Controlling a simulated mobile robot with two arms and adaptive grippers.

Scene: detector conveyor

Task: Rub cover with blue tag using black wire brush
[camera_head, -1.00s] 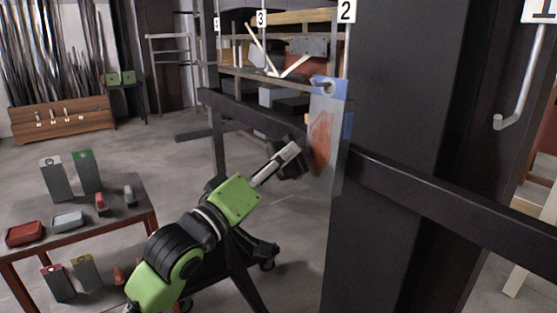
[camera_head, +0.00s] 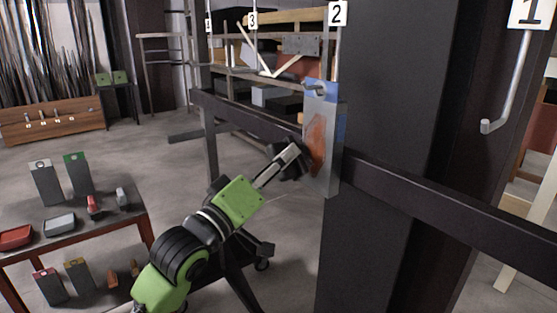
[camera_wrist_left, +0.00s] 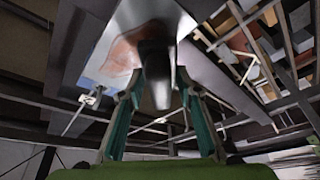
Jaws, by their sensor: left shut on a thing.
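The cover with the blue tag (camera_head: 327,172) is a grey metal plate with a blue upper band and an orange-brown rusty patch. It hangs from a hook under sign 2. My left gripper (camera_head: 291,155) is shut on the black wire brush (camera_head: 281,168), at the left side of the cover beside the patch. The brush overlaps the patch's edge in the head view; I cannot tell if it touches. In the left wrist view, the brush (camera_wrist_left: 158,75) stands between the fingers, with the patch (camera_wrist_left: 118,58) behind it. My right gripper is not in view.
A low table (camera_head: 105,218) at the left holds tagged plates, red and grey blocks. An empty hook (camera_head: 503,95) hangs under sign 1. Open floor (camera_head: 130,155) lies at the back left.

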